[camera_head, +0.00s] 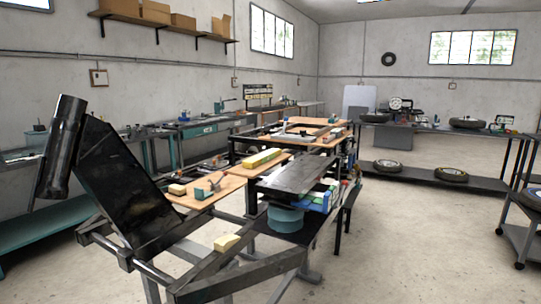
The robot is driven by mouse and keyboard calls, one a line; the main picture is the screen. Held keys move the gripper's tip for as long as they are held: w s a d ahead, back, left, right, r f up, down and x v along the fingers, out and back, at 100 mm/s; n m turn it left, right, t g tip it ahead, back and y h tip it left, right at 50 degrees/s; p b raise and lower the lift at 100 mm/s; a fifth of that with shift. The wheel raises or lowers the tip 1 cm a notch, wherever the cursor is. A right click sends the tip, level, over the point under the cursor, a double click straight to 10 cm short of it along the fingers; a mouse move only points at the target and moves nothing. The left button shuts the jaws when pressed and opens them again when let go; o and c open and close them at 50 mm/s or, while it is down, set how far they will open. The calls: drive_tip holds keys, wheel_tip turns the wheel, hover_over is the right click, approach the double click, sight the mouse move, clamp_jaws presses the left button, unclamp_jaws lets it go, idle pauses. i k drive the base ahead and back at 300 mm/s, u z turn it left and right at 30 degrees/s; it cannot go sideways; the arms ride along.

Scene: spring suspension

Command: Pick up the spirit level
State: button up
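A long yellow bar (262,158), which looks like the spirit level, lies flat on a wooden board (240,171) near the middle of the view. It is small here, so I cannot make out any vials. My gripper does not show in this view, so its distance from the bar cannot be seen.
A tilted dark panel (125,190) rises at the left front. A dark slab (300,172) lies right of the bar. A small tool (207,188) and a wooden block (177,189) are nearby. A yellowish block (227,243) rests on the front frame.

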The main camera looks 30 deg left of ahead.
sight(255, 161)
drive_tip(key=i, duration=3.1)
drive_tip(key=u, duration=1.9)
